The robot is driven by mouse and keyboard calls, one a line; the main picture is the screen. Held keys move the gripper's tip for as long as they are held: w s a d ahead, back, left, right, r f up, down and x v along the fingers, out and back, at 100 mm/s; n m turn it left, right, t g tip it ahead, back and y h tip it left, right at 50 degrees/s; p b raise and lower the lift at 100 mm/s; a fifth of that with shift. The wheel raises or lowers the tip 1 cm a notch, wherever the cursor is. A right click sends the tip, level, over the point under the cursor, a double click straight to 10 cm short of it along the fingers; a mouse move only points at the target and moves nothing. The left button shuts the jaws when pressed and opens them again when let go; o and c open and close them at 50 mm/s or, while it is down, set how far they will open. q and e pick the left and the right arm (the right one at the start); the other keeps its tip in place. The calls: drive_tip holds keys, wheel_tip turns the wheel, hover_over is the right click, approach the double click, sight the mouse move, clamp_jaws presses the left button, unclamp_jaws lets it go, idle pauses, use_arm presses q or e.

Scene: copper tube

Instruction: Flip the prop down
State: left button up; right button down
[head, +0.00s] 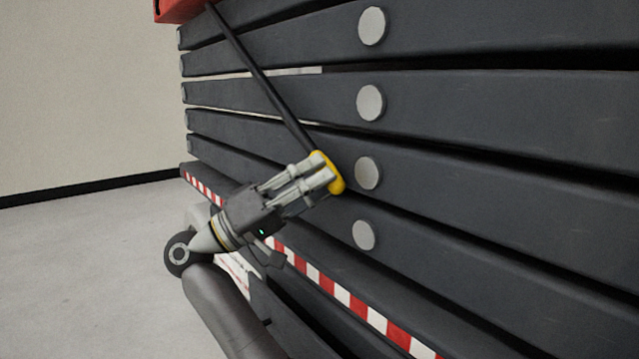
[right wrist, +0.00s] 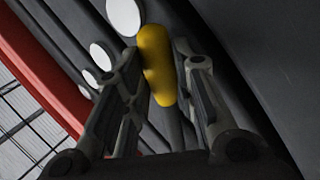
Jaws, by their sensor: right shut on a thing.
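The prop is a long dark rod (head: 262,80) with a yellow end. In the head view it slants from a red part at the top left down to the yellow end (head: 338,186) in front of the dark beams. My right gripper (head: 326,172) is at the yellow end, with its fingers shut on it. In the right wrist view the yellow end (right wrist: 157,65) sits between the two fingers (right wrist: 158,85). The fingers hide part of the yellow end in the head view. My left gripper is not in view.
Stacked dark beams (head: 500,110) with round grey caps (head: 371,103) fill the right side, close behind my right gripper. A red-and-white striped edge (head: 340,293) runs below it. A red part (head: 178,10) is at the top left. Open floor (head: 90,270) lies at left.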

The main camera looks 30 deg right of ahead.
drive_tip(key=shift+w+f, duration=0.15)
drive_tip(key=shift+f, duration=0.1)
drive_tip(key=c, duration=1.2)
unclamp_jaws()
drive_tip(key=shift+a, duration=0.15)
drive_tip(key=v, duration=0.7)
drive_tip(key=shift+w+a+f, duration=0.1)
drive_tip(key=shift+f, duration=0.05)
